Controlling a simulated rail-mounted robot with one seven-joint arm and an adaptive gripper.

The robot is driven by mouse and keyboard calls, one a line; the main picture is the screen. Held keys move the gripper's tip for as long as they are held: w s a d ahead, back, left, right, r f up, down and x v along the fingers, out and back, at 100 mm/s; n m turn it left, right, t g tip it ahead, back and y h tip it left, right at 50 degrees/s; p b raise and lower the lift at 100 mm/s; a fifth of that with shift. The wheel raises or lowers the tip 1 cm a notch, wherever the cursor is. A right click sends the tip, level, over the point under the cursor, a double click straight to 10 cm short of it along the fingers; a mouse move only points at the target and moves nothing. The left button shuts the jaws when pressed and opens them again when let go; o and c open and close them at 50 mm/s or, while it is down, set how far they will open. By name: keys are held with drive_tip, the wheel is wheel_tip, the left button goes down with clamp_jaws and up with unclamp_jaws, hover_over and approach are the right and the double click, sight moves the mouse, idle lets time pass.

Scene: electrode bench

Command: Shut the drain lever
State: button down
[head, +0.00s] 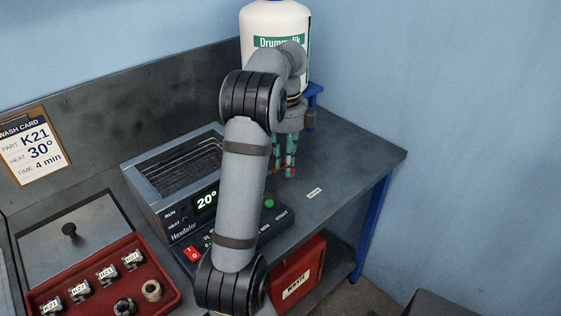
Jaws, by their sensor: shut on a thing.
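My gripper (283,170) points down at the right side of the wash bath (142,188), just above the bench top. The bath is a grey open tank with a dark basket and a display reading 20°.
A white drum (274,22) stands behind my arm. A small label (314,193) lies on the clear bench top (350,160) at right. A red tray (100,305) with several parts is at lower left. A red bin (298,280) sits below. A wash card (33,147) hangs at left.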

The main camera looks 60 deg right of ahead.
drive_tip(key=c, duration=1.5)
unclamp_jaws()
drive_tip(key=shift+r, duration=0.1)
wheel_tip(320, 180, up, 12)
drive_tip(key=shift+f, duration=0.1)
drive_tip(key=shift+f, duration=0.15)
